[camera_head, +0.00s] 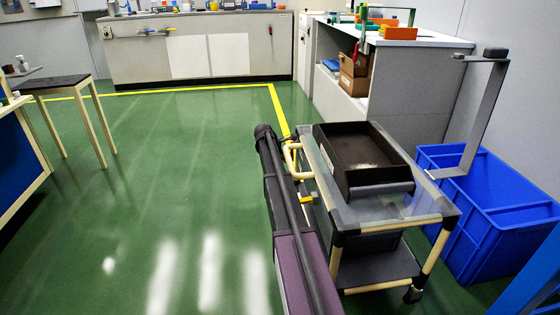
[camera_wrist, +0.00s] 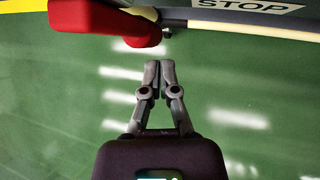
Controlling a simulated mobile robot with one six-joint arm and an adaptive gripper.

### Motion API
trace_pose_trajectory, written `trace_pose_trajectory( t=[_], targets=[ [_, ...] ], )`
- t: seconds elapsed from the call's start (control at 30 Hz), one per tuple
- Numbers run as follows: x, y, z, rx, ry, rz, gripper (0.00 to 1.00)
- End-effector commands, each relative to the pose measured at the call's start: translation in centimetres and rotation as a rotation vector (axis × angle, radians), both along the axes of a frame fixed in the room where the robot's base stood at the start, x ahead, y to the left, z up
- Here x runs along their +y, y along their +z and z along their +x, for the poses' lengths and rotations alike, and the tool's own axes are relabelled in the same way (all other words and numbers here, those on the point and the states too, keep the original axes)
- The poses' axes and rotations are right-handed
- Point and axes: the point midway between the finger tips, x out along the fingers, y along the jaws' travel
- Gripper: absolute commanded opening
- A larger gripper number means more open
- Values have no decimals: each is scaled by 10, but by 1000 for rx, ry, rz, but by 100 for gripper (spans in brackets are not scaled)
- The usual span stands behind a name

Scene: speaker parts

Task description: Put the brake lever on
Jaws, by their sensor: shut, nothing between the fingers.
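In the wrist view, a thick red lever (camera_wrist: 105,18), which looks like the brake lever, reaches in from the top left. A small metal pin shows beside its right end. A grey panel with a STOP label (camera_wrist: 247,6) lies to its right. My gripper (camera_wrist: 159,66) is shut and empty, its tips pointing up the picture. In the picture the tips are just below the lever's right end, with a visible gap. In the head view I cannot make out the lever or my gripper; my dark arm runs up beside the cart (camera_head: 433,212).
The cart holds a black tray (camera_head: 358,192) and has a cream side handle (camera_head: 291,160). A blue bin (camera_head: 510,217) stands close on its right. A stool (camera_head: 54,82) is at the far left. The green floor left of the cart is clear.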

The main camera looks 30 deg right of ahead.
Motion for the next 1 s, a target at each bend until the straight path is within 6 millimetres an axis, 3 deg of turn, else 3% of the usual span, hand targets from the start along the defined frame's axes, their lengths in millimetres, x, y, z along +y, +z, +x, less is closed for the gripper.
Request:
trace_pose_trajectory(
  t=[0.43,1.0],
  targets=[
    [-20,-4,-11,5,-16,-10,0],
    [-24,-4,-12,5,-20,-9,0]
  ],
)
